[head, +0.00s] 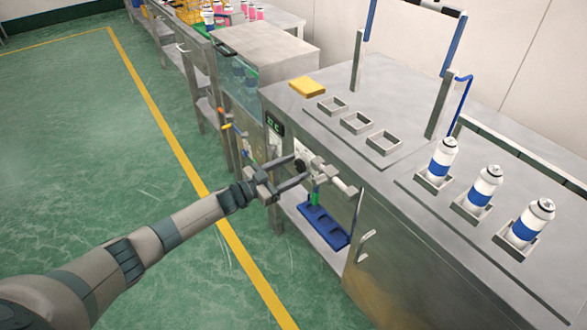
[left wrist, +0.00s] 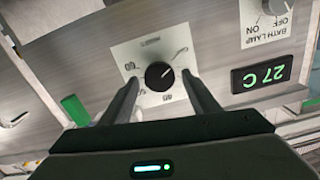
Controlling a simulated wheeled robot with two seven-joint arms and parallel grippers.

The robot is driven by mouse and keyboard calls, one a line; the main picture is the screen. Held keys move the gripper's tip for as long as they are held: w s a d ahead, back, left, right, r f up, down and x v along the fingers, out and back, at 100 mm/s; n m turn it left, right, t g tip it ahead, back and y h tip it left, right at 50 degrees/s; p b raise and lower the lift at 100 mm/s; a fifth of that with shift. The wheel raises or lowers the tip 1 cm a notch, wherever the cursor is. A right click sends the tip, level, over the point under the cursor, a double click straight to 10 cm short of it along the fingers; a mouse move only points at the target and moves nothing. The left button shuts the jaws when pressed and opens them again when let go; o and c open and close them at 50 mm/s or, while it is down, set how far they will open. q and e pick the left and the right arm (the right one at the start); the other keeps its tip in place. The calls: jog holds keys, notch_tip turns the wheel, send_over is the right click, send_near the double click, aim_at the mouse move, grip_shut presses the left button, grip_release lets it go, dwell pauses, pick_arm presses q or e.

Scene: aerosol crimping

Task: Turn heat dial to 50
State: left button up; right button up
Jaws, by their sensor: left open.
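The heat dial (left wrist: 159,76) is a round black knob with a pale pointer mark on a white scale plate (left wrist: 150,50), which appears upside down in the left wrist view. In the head view the dial (head: 300,165) shows small and dark on the bench's front panel. My left gripper (left wrist: 160,88) is open, with one finger on each side of the dial. I cannot tell whether the fingers touch it. The green display (left wrist: 262,75) beside the plate reads 27 C. My right gripper is not in view.
A bath lamp switch (left wrist: 275,7) is near the display. A yellow sponge (head: 307,87) and several white-and-blue cans (head: 484,187) stand on the steel bench top (head: 400,90). A blue tray (head: 324,226) sits on the shelf below. The green floor at left is clear.

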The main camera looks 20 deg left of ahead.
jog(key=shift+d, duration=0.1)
pick_arm(q)
jog(key=c, duration=1)
jog(key=shift+c, duration=0.2)
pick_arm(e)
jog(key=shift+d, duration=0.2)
